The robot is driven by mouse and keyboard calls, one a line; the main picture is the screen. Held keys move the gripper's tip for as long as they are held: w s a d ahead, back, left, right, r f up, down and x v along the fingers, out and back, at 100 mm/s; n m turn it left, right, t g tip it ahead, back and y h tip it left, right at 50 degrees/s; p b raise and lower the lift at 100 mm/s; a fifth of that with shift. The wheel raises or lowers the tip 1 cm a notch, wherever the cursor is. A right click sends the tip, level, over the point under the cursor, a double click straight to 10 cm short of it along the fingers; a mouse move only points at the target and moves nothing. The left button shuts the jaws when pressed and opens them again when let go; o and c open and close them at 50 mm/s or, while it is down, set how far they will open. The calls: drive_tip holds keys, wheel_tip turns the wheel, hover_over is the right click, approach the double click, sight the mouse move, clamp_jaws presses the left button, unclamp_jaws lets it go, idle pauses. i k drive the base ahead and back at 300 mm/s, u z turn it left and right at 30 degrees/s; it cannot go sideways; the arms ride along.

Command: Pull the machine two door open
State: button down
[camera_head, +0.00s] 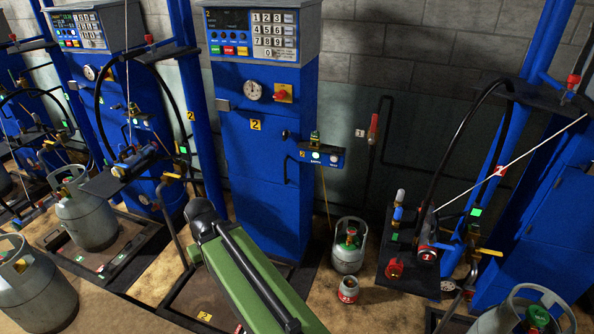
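Machine two is the tall blue cabinet (232,95) in the middle, with a grey control head (264,32) of buttons and keypad on top. A yellow "2" label (255,124) marks its front. Its blue door (250,185) is the lower front panel and looks shut, flush with the cabinet. A dark vertical handle (285,170) sits at the door's right side. The door's lower left part is hidden behind a green and black body in the foreground. My gripper cannot be made out in this view.
A grey gas cylinder (349,262) and a small red-labelled one (348,289) stand on the floor right of the cabinet. A small blue control box (322,155) juts out at its right. Filling stations with cylinders stand left (85,225) and right (550,240).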

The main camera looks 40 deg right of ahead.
sight(254, 147)
drive_tip(key=i, duration=0.95)
drive_tip(key=u, duration=0.05)
